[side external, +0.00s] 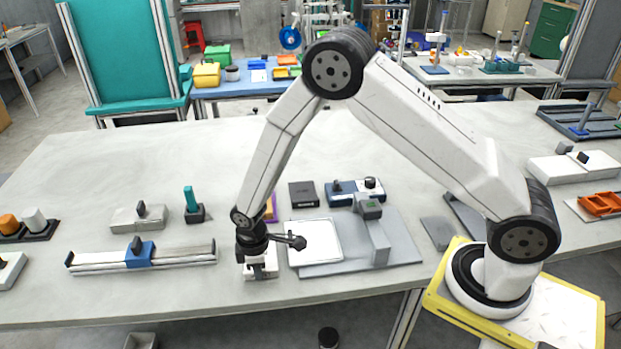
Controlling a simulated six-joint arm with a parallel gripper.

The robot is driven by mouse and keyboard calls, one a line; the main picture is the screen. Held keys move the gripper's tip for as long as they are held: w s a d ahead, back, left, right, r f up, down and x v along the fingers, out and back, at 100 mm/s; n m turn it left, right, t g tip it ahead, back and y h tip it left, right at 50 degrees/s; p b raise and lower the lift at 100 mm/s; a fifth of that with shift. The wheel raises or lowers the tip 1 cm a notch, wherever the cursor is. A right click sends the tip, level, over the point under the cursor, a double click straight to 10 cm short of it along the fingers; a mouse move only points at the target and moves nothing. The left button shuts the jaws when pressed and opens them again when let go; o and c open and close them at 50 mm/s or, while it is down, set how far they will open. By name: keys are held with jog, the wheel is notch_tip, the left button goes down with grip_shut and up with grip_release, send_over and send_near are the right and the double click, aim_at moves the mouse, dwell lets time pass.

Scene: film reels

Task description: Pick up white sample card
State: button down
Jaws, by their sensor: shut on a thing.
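My gripper (261,274) points down, low over the table's front middle, just left of a grey plate. It is shut on a small, pale thing at its tips, apparently the white sample card; the jaws hide most of it and its outline is unclear. I cannot tell whether it touches the table. A flat white square panel (315,243) lies on the left part of the grey plate (345,266), a little right of my gripper and apart from it.
A grey upright device (376,240) stands on the plate. Left are a rail with a blue slider (140,254), a teal-handled piece (192,204) and a grey block (139,216). Behind are a dark box (302,194) and a blue device (354,191). The table's back left is clear.

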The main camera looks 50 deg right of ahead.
jog(key=shift+r, duration=0.8)
jog(key=s+d+r, duration=0.2)
jog(key=s+r, duration=0.9)
jog(key=s, duration=0.2)
jog(key=shift+s+d, duration=0.4)
jog(key=shift+w+d+r, duration=0.1)
jog(key=shift+d, duration=0.05)
